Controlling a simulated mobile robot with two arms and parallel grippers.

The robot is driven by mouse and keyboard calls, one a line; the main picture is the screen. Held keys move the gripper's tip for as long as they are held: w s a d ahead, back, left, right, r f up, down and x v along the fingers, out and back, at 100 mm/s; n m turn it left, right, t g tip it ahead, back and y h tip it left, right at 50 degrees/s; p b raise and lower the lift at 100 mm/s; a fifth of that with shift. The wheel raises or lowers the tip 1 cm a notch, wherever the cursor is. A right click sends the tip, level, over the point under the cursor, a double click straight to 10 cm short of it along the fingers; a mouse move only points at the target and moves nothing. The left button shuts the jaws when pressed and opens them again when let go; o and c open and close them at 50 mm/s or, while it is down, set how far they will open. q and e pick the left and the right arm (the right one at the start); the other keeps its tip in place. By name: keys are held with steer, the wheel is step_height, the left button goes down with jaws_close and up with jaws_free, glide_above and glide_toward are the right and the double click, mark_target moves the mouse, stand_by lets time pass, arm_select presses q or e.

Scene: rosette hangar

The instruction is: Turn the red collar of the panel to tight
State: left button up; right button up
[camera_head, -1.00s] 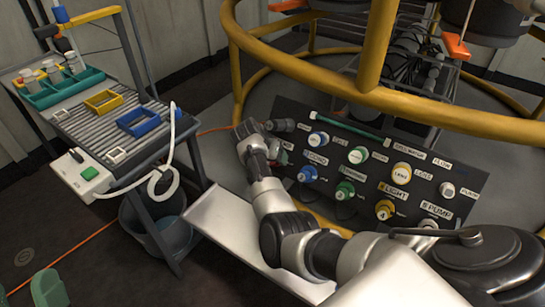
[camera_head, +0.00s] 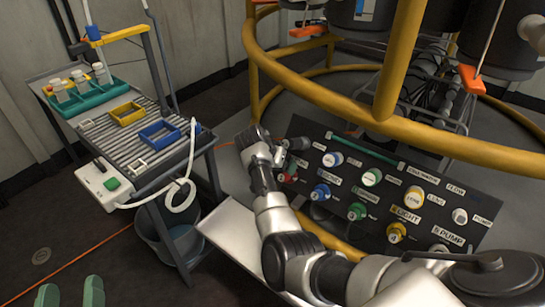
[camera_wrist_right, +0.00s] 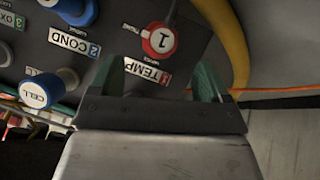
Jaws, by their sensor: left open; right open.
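The red collar (camera_wrist_right: 160,40) has a white cap marked 1 and sits beside the TEMP label (camera_wrist_right: 147,71) on the dark panel. In the right wrist view the panel appears upside down. The collar also shows small in the head view (camera_head: 287,178), at the panel's left end, partly behind my right arm. My right gripper (camera_wrist_right: 158,77) is open, its two green fingers apart. The collar lies just beyond the fingertips, and I see no contact. The collar's small side markings are unreadable. My left gripper (camera_head: 69,287) is open, only its green fingertips showing at the bottom left.
Blue COND (camera_wrist_right: 75,10) and blue CELL (camera_wrist_right: 43,89) knobs stand close to the red collar. A slatted cart (camera_head: 135,135) with trays stands at left. A white shelf (camera_head: 240,240) lies beside my right arm.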

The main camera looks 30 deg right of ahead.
arm_select(q)
steer(key=shift+s+a+f+g+y+p, duration=0.15)
steer(key=shift+f+g+y+p, duration=0.1)
steer(key=shift+f+g, duration=0.55)
steer(key=shift+s+a+f+g+y+p, duration=0.1)
steer(key=shift+a+f+g+y+p, duration=0.1)
steer(key=shift+f+g, duration=0.55)
steer(key=shift+s+a+f+g+y+p, duration=0.15)
steer(key=shift+f+g+y, duration=0.1)
steer(key=shift+f+g, duration=0.55)
arm_select(e)
steer(key=shift+v, duration=2.3)
arm_select(q)
steer(key=shift+w+f, duration=0.1)
arm_select(e)
steer(key=shift+f, duration=0.1)
